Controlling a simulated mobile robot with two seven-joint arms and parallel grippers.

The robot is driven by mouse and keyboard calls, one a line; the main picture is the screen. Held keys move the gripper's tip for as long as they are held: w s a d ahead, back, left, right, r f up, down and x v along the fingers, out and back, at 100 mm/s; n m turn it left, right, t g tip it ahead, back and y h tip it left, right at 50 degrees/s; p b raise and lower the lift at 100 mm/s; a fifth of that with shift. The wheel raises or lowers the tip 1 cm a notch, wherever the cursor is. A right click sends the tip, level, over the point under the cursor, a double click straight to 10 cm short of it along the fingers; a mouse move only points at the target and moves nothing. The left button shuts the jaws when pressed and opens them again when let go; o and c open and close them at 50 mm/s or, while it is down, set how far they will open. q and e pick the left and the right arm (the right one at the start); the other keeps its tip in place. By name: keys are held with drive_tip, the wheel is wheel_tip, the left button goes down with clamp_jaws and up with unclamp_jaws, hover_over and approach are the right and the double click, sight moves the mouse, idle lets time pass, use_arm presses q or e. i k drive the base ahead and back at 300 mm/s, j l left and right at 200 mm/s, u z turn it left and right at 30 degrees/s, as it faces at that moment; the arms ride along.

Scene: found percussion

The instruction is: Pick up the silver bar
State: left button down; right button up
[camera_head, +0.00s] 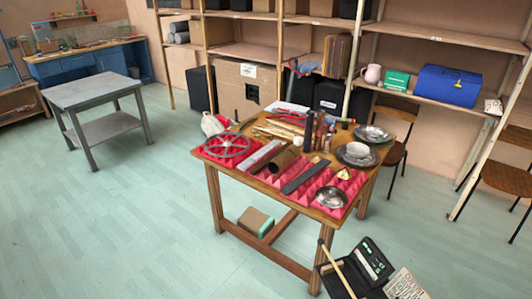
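A flat silver-grey bar (262,155) lies on red pyramid foam (237,164) on the left part of the wooden table. It lies at a slant between a spoked metal wheel (226,146) and a short dark tube (284,160). A second, darker grey bar (305,177) lies on the foam to the right of the tube. Neither of my grippers shows in the head view.
Metal bowls (331,197), upright bottles or rods (308,132) and several brass-coloured sticks crowd the table. A box (256,221) sits beneath it. A black device (371,262) stands in front at the right. The floor (110,220) to the left is clear.

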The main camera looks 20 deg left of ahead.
sight(252, 161)
drive_tip(key=i+j+z, duration=0.1)
drive_tip(key=j, duration=0.4)
drive_tip(key=i+j+z, duration=0.1)
drive_tip(key=j, duration=0.45)
drive_tip(key=i+j, duration=0.25)
drive_tip(key=j, duration=0.15)
drive_tip(key=i+j, duration=0.25)
drive_tip(key=j, duration=0.15)
drive_tip(key=i+j, duration=0.25)
drive_tip(key=j, duration=0.15)
drive_tip(key=i+j, duration=0.2)
drive_tip(key=j, duration=0.25)
drive_tip(key=i+j, duration=0.25)
drive_tip(key=j, duration=0.15)
